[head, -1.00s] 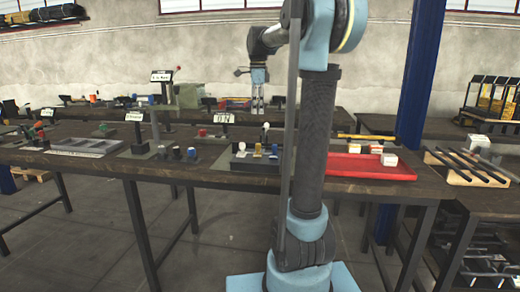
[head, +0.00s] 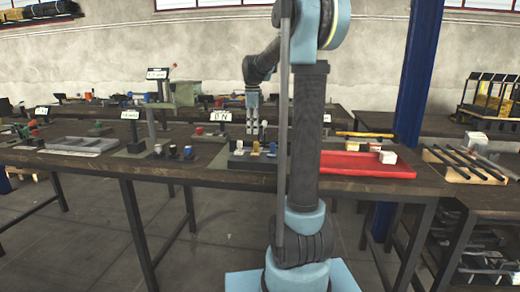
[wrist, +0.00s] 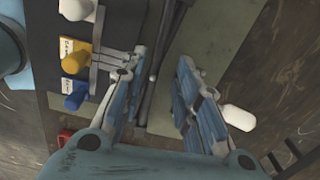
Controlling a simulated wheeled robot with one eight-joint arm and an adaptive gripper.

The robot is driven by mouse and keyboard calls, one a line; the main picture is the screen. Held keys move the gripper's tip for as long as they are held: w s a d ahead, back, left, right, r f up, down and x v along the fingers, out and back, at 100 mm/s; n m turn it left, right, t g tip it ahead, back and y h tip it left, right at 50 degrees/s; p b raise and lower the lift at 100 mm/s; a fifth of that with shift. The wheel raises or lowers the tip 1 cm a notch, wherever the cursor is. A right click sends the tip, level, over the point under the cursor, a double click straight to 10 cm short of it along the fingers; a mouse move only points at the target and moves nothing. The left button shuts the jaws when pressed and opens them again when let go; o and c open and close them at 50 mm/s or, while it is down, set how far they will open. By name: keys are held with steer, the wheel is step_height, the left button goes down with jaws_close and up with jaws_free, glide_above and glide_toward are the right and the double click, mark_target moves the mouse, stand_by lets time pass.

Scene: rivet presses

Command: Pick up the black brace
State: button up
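My gripper (head: 257,136) hangs low over the workbench, behind the block of coloured knobs in the head view. In the wrist view, my gripper (wrist: 162,72) has its two fingers spread apart, with nothing clasped between them. A long dark bar (wrist: 163,50) runs between and beyond the fingertips, beside the knob block. It may be the black brace, but I cannot tell for sure. Its contact with the bench is unclear. In the head view I cannot pick it out behind the block and my arm.
The dark knob block (head: 250,163) carries white, yellow and blue knobs close to my left finger in the wrist view. A white knob (wrist: 238,118) is beside the right finger. A red tray (head: 360,168) and a wooden rack of dark bars (head: 465,165) are at the right.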

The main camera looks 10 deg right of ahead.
steer(key=shift+f, duration=3.05)
steer(key=shift+c, duration=0.3)
jaws_close()
